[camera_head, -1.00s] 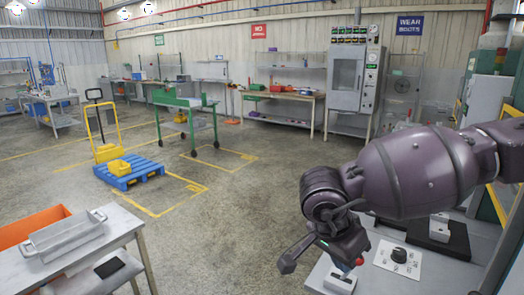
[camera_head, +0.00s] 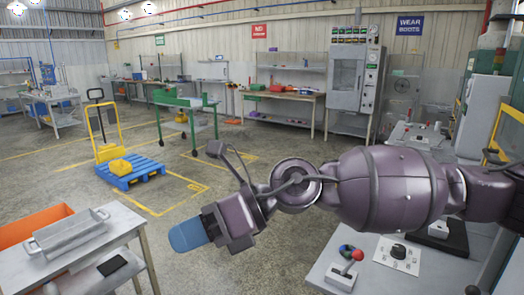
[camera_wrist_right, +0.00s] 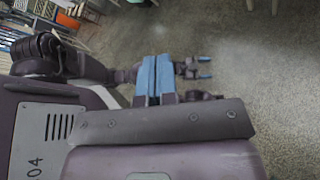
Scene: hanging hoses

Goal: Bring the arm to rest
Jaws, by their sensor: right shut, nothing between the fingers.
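My right arm reaches in from the right in the head view and bends toward the middle. Its gripper (camera_head: 188,234), with blue fingers, points left and is above the open floor between the two tables. In the right wrist view the same blue fingers (camera_wrist_right: 154,78) are pressed together with nothing between them. My left gripper is outside the head view. In the right wrist view it shows small beyond the right fingers (camera_wrist_right: 204,69), with its two blue tips apart.
A grey bench with a joystick (camera_head: 346,266) and a knob panel (camera_head: 398,254) stands below my right arm. A table with a grey tray (camera_head: 66,233) and an orange bin (camera_head: 35,224) is at the lower left. A blue pallet (camera_head: 130,173) lies farther off on open floor.

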